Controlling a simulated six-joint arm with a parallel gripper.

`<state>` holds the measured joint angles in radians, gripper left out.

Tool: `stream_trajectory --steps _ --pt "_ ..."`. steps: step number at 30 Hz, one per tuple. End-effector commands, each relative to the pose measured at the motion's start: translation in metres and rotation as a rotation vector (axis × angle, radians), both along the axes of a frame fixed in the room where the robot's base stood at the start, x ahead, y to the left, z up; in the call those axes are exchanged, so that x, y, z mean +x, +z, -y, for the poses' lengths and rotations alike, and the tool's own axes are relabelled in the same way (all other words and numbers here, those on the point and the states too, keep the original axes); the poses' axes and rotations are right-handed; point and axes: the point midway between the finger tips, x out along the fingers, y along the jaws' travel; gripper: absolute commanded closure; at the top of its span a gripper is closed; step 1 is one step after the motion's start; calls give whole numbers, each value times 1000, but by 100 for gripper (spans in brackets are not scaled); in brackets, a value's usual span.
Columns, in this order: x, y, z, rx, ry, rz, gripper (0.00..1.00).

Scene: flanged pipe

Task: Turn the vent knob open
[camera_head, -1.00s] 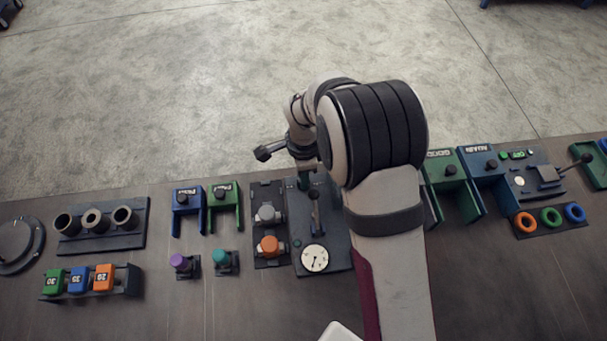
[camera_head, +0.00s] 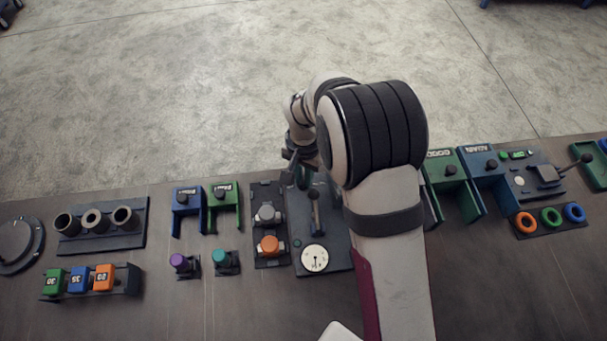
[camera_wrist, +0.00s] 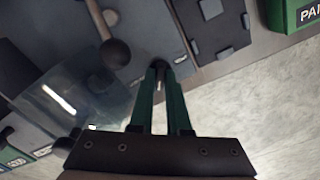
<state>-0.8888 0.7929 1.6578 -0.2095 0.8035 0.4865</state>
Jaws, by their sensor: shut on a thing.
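My gripper (camera_wrist: 160,72) points at the grey-blue panel (camera_wrist: 145,25), its two green fingers close together at the tips. They are shut on a small dark knob (camera_wrist: 159,64) on the panel, which I take for the vent knob. The fingers cover much of it, so its turn angle is unclear. In the head view my gripper is at the panel's (camera_head: 335,262) far end, mostly hidden by my arm, and the knob is not clear there. A round white gauge (camera_head: 315,258) sits at the panel's near end.
A ball-ended lever (camera_wrist: 116,50) stands close to the fingers, left of them in the wrist view. A clear sheet (camera_wrist: 80,100) is also to the left. A dark plate with grey and orange knobs (camera_head: 268,217) adjoins the panel's left side. A green holder (camera_head: 225,195) stands farther left.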

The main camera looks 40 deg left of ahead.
Motion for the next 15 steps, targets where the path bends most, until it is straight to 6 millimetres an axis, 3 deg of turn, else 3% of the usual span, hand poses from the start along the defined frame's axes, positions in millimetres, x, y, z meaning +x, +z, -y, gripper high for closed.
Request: stream_trajectory --steps 15 --pt "0 1 0 0 425 0 100"
